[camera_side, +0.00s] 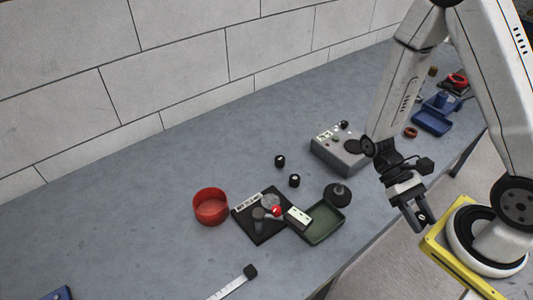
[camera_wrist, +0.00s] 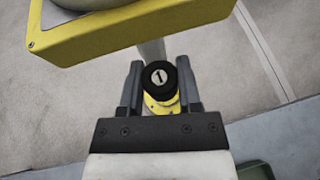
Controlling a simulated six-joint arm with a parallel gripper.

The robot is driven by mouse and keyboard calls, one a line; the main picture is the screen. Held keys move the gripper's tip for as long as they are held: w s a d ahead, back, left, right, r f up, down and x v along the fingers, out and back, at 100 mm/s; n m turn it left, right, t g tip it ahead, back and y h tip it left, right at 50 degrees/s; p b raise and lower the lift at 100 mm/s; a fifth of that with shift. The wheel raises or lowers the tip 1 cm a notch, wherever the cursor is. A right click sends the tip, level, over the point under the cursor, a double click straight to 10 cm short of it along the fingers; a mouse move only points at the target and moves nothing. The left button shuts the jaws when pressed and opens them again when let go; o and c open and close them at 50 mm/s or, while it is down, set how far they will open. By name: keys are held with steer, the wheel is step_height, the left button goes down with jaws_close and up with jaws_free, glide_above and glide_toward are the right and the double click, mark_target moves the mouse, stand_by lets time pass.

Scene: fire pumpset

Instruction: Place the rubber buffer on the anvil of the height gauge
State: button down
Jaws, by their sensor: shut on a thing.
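My gripper (camera_side: 420,222) hangs beyond the front edge of the bench, near my yellow base. In the wrist view my gripper (camera_wrist: 158,85) is shut on the rubber buffer (camera_wrist: 159,77), a black round piece with a slotted metal centre. The buffer is hard to make out in the side view. What appears to be the height gauge (camera_side: 248,231), a dark plate with a pale label strip, lies on the bench left of my gripper. A grey round piece (camera_side: 270,200), likely the anvil, a red ball and a white display box are on it.
A green tray (camera_side: 341,214) and black domed piece (camera_side: 337,194) stand between the gauge and my gripper. A red bowl (camera_side: 210,207) is left of the gauge. Two small black pieces (camera_side: 280,161) and a grey instrument box (camera_side: 340,155) stand behind. The left bench is mostly clear.

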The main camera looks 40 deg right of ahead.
steer(key=w+a+m+t+y, duration=0.5)
steer(key=w+m+t, duration=0.1)
steer(key=w+m, duration=0.1)
steer(key=w+a+r+m+t+y, duration=0.1)
steer(key=w+a+m+t+y, duration=0.4)
steer(key=w, duration=0.5)
steer(key=shift+a+m+t+y, duration=0.3)
steer(key=shift+m+t, duration=0.3)
steer(key=shift+m, duration=0.8)
steer(key=shift+r, duration=0.1)
glide_above(272, 201)
steer(key=s, duration=0.1)
step_height(272, 201, down, 8)
steer(key=shift+s+f, duration=0.1)
steer(key=shift+w+f, duration=0.5)
steer(key=shift+f, duration=0.05)
steer(key=shift+w+f, duration=0.1)
